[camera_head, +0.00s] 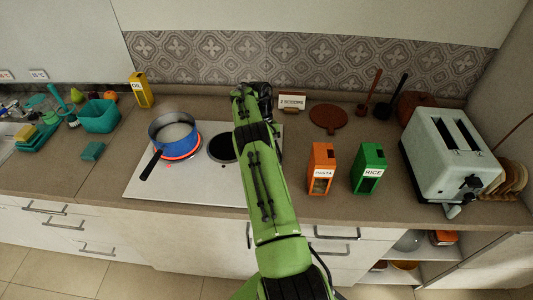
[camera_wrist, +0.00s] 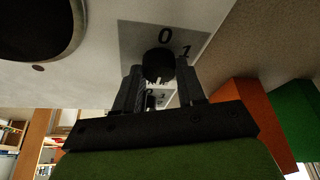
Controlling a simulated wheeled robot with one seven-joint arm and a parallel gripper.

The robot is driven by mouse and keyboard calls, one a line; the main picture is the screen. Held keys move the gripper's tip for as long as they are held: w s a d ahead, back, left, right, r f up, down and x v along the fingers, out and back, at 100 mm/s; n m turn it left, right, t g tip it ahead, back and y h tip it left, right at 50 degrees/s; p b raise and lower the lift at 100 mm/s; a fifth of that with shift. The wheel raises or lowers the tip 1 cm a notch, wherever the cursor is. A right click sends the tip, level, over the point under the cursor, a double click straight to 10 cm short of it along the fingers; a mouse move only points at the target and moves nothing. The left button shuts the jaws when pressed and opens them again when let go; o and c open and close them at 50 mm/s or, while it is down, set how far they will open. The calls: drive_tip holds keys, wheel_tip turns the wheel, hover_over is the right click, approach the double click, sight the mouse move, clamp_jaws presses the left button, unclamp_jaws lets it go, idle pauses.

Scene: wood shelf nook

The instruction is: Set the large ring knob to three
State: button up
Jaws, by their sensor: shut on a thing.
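A dark round knob (camera_wrist: 158,64) stands on the cooktop panel in the wrist view. My gripper (camera_wrist: 159,82) is shut on it, one finger on each side. A printed 0 and 1 show beyond the knob; other marks between the fingers are partly hidden. The pointer and setting are not legible. I cannot tell from the frames which ring this knob serves. The white cooktop (camera_head: 150,188) in the head view has a red glowing ring (camera_head: 195,153) under a blue pot and a dark ring (camera_head: 222,148). My arm hides the gripper and knobs there.
The blue pot (camera_head: 160,139) has its black handle toward the front left. An orange pasta box (camera_head: 321,160) and a green rice box (camera_head: 369,160) stand right of my arm. A toaster (camera_head: 440,150) is farther right. A "2 scoops" sign (camera_head: 292,103) stands at the back.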

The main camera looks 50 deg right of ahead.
drive_tip(key=o, duration=1)
wheel_tip(320, 180, up, 10)
drive_tip(key=shift+r+p, duration=0.1)
drive_tip(key=shift+p, duration=0.85)
